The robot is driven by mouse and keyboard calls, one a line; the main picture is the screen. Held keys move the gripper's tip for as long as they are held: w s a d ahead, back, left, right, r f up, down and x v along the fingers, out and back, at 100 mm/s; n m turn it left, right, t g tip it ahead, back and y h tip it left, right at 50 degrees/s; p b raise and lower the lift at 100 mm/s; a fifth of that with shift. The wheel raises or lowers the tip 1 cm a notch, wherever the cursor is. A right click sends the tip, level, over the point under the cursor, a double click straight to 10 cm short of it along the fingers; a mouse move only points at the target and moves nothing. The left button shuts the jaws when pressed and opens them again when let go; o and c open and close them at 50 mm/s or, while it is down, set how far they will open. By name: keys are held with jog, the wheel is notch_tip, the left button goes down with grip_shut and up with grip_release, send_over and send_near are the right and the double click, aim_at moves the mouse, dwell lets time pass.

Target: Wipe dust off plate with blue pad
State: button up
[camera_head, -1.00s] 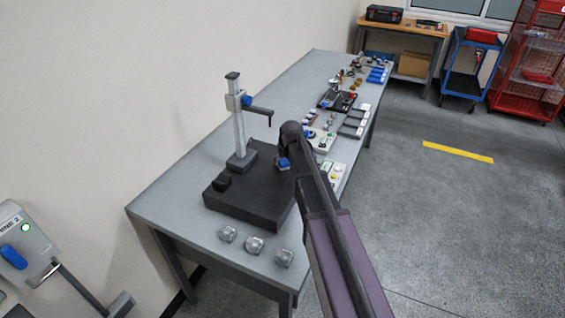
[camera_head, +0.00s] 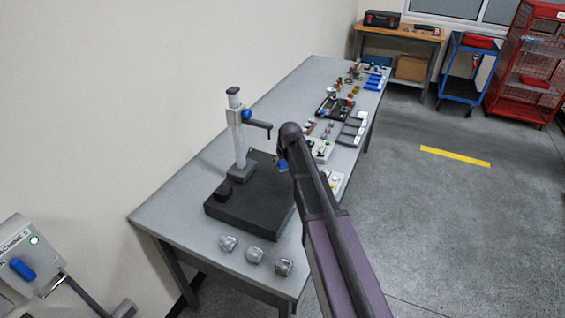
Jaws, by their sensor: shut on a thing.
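My arm reaches in from the lower right. My gripper (camera_head: 282,162) is at the plate's right far corner, mostly hidden behind my arm's end. It is shut on the blue pad (camera_head: 283,168), of which only a small part shows. I cannot tell whether the pad touches the plate. Dust on the plate is too small to make out.
Three clear-grey knobs (camera_head: 254,251) stand at the table's (camera_head: 180,215) near edge, in front of the plate. Trays and small parts (camera_head: 335,110) crowd the table beyond my gripper. A control box (camera_head: 25,255) is at lower left. The floor on the right is free.

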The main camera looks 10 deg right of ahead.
jog(key=shift+r+p, duration=0.5)
jog(key=shift+r, duration=0.3)
jog(key=shift+r+p, duration=1.5)
jog(key=shift+p, duration=0.05)
